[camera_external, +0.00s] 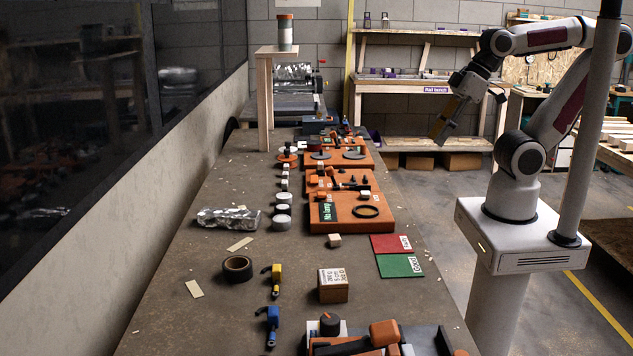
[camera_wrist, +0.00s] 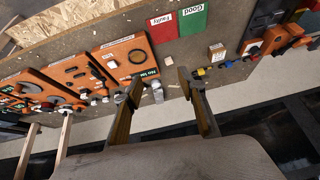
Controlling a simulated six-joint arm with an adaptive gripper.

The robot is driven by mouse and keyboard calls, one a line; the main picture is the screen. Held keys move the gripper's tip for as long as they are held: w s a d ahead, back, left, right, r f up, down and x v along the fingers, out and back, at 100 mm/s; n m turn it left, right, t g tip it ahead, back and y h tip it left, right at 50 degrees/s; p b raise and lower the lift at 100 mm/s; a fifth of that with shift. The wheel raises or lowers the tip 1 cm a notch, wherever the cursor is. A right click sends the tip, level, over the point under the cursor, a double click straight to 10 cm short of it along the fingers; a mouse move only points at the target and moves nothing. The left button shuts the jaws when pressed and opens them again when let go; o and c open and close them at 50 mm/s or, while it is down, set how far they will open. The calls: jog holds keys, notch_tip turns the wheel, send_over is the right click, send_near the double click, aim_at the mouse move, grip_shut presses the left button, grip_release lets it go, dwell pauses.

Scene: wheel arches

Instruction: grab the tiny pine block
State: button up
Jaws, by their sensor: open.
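A tiny pale wood-coloured block (camera_external: 334,240) sits on the grey bench, in front of the orange board and left of the red card. It also shows in the wrist view (camera_wrist: 168,60), beyond the fingertips and between them in the picture. A larger labelled wooden block (camera_external: 333,286) stands nearer the camera; it shows in the wrist view (camera_wrist: 217,52) too. My gripper (camera_external: 437,137) is raised off the bench's right side, well apart from the blocks. Its two fingers (camera_wrist: 160,75) are spread, with nothing between them.
Orange boards (camera_external: 348,213) with small parts fill the bench's middle. A red card (camera_external: 391,244) and green card (camera_external: 400,266) lie on the right. Black tape (camera_external: 237,268), yellow tool (camera_external: 276,281) and blue tool (camera_external: 271,325) lie in front. Bare bench surrounds the tiny block's left side.

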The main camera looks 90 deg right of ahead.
jog(key=w+a+r+m+t+y, duration=0.1)
jog(key=w+a+r+m+t, duration=0.2)
jog(key=w, duration=0.5)
jog(key=w+a+r+m+y, duration=0.1)
jog(key=w+a+r+m, duration=0.2)
jog(key=w+a+m, duration=0.35)
jog(key=w+a+r+m+t+y, duration=0.1)
jog(key=w+a+r+m+t, duration=0.15)
jog(key=w, duration=0.75)
jog(key=w+a+f+m+t+h, duration=0.1)
jog(key=w+a+m+t+h, duration=0.15)
jog(key=w+m, duration=1.1)
jog(key=m+g+h, duration=1.1)
jog(key=m+h, duration=0.3)
jog(key=m, duration=1.2)
send_near(334, 239)
jog(key=shift+w+d+f+n, duration=0.15)
jog(key=shift+w+d+n, duration=0.1)
jog(key=shift+w+d, duration=0.5)
jog(key=shift+s+a+f+g+h, duration=0.2)
jog(key=shift+s+f+g+h, duration=0.05)
jog(key=shift+s+g, duration=0.1)
jog(key=shift+x, duration=1.35)
